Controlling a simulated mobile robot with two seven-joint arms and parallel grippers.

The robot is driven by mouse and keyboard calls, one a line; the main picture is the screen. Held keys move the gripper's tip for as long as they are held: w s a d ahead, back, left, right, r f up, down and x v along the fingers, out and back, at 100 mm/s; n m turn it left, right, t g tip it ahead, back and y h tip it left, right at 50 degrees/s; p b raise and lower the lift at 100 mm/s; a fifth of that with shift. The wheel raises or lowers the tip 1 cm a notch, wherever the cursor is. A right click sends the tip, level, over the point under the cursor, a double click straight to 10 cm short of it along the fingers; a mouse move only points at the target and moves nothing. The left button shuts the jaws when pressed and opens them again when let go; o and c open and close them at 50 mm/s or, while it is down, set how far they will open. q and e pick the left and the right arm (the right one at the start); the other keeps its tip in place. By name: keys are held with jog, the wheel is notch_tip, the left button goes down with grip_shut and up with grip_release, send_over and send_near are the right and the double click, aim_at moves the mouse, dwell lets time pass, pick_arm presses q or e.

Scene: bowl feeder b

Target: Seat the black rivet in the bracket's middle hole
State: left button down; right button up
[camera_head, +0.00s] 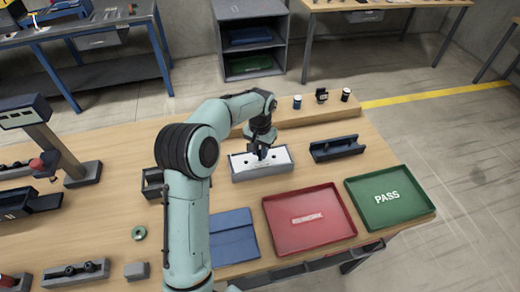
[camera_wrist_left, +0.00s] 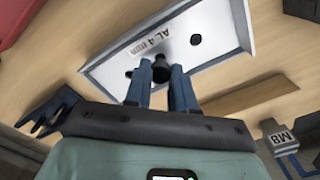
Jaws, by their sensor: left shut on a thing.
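The bracket (camera_head: 236,167) is a pale plate on a grey block on the wooden table, below my left gripper. In the left wrist view the bracket (camera_wrist_left: 218,22) bears the print "AL 4 mm" and a dark hole shows toward one end. My left gripper (camera_head: 261,155) points down over the bracket's middle. Its blue fingers (camera_wrist_left: 161,80) are shut on the black rivet (camera_wrist_left: 161,70), which is at the plate's middle. The middle hole is hidden or merges with the rivet, so I cannot tell whether the rivet is in it. My right gripper is not in view.
A dark blue cradle (camera_head: 337,149) stands right of the bracket. A red tray (camera_head: 346,219) and a green PASS tray (camera_head: 424,207) lie in front and to the right.

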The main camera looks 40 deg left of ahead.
pick_arm(q)
jog(key=shift+f+b, duration=0.35)
jog(key=shift+f, duration=0.8)
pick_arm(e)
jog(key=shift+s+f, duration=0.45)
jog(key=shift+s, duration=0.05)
pick_arm(q)
jog(key=c, duration=0.9)
grip_release()
jog(key=shift+o, duration=0.2)
jog(key=shift+r, duration=0.1)
notch_tip(320, 180, up, 13)
jog(key=p, duration=0.1)
jog(key=shift+r+p, duration=0.15)
jog(key=shift+p, duration=0.15)
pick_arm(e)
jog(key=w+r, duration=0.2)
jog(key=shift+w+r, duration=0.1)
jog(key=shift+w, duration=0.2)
